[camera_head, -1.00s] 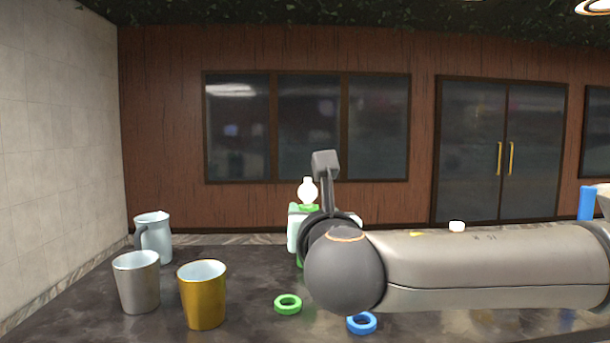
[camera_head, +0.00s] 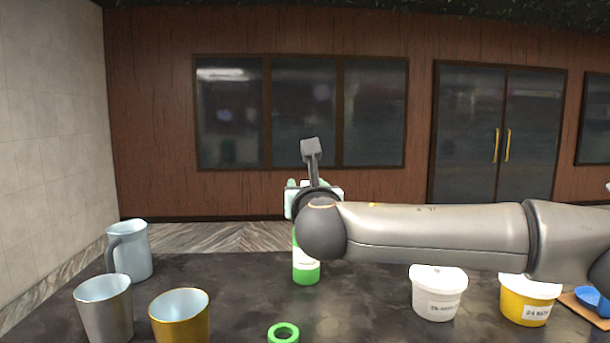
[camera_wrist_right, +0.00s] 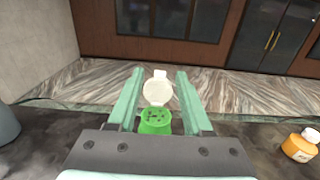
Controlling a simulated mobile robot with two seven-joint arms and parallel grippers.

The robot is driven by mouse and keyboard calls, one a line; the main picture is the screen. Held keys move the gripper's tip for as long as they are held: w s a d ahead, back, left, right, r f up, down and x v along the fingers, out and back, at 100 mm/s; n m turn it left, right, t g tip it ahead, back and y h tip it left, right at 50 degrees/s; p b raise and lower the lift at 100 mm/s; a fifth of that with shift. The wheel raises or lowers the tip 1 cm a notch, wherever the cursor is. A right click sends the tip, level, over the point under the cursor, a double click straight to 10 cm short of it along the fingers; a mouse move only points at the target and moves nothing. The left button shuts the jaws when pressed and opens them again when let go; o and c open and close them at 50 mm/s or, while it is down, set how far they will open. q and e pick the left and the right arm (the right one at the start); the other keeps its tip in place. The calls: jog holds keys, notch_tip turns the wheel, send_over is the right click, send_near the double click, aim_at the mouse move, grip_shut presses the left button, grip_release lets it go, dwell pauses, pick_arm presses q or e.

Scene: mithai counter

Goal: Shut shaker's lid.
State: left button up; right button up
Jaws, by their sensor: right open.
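The shaker (camera_head: 306,268) stands upright on the dark counter, green with a pale label; my right arm hides its upper part in the head view. In the right wrist view its green perforated top (camera_wrist_right: 155,122) shows, with the round white lid (camera_wrist_right: 157,92) standing open, raised at the far side of the top. My right gripper (camera_wrist_right: 157,98) is open, its two pale green fingers on either side of the lid with gaps between. I cannot tell whether they touch anything. My left gripper is not in view.
A pale blue jug (camera_head: 130,250), a grey cup (camera_head: 106,308) and a gold cup (camera_head: 180,318) stand at left. A green ring (camera_head: 283,333) lies in front. A white tub (camera_head: 437,292) and a yellow tub (camera_head: 530,300) stand at right. The counter between the shaker and jug is clear.

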aim_at(305, 182)
jog(key=shift+w+p, duration=0.4)
jog(key=shift+w, duration=1.4)
grip_shut()
